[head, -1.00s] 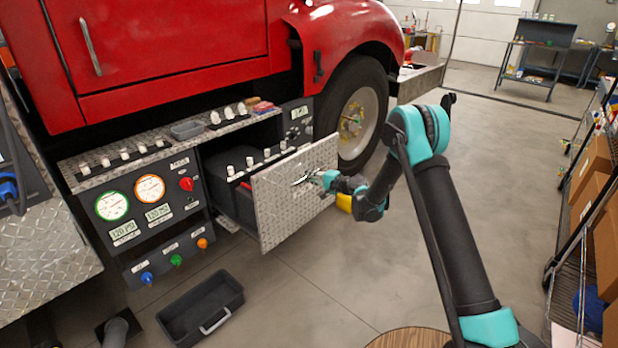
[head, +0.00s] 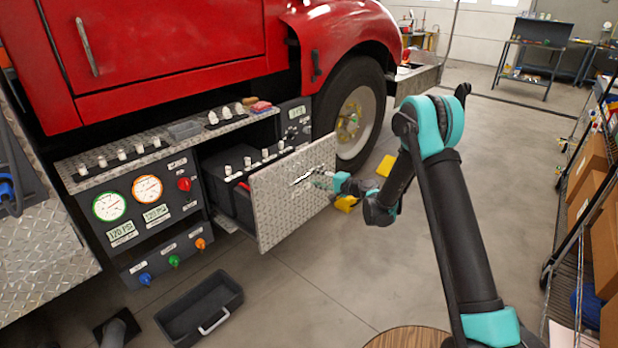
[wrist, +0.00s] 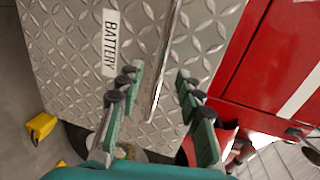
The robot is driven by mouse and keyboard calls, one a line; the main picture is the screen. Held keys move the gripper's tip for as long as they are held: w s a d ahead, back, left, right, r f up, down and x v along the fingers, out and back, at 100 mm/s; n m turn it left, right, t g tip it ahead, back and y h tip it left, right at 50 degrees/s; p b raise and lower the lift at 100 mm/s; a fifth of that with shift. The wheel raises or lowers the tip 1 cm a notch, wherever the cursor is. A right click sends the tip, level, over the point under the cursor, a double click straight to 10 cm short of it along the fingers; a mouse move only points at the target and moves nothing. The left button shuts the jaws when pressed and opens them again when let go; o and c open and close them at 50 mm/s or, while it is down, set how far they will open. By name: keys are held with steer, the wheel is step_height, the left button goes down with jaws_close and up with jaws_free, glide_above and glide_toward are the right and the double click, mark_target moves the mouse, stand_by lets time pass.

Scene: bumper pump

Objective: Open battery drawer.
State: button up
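The battery drawer (head: 292,200) is pulled out from the panel below the red truck, with dark batteries (head: 230,190) inside. Its diamond-plate front carries a "BATTERY" label (wrist: 110,42). A thin metal bar handle (wrist: 168,50) runs along the front, and it also shows in the head view (head: 303,177). My gripper (wrist: 157,78) is open, its green fingers spread on either side of the handle with gaps to both. In the head view my gripper (head: 322,181) is just to the right of the handle, in front of the drawer face.
A pump panel with gauges (head: 146,189) and coloured knobs is left of the drawer. A dark open bin (head: 200,305) lies on the floor below. Yellow wheel chocks (head: 386,166) lie by the front tyre (head: 350,115). Shelving with boxes (head: 590,195) stands at right.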

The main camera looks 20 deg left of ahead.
steer(key=v, duration=0.6)
steer(key=shift+d, duration=0.2)
steer(key=shift+s+d+r, duration=0.1)
steer(key=s+d+r+n+h, duration=0.1)
steer(key=s+d+r+h, duration=0.15)
steer(key=d, duration=0.25)
steer(key=s+d+r+n+h, duration=0.1)
steer(key=s+d+r, duration=0.15)
steer(key=d, duration=0.35)
steer(key=s+d+f+n+g+h, duration=0.1)
steer(key=s+d+h, duration=1)
steer(key=s+d, duration=1.9)
steer(key=shift+d+f+n+g, duration=0.25)
steer(key=shift+d+n+g, duration=0.15)
steer(key=shift+d+n, duration=0.55)
steer(key=shift+d, duration=0.1)
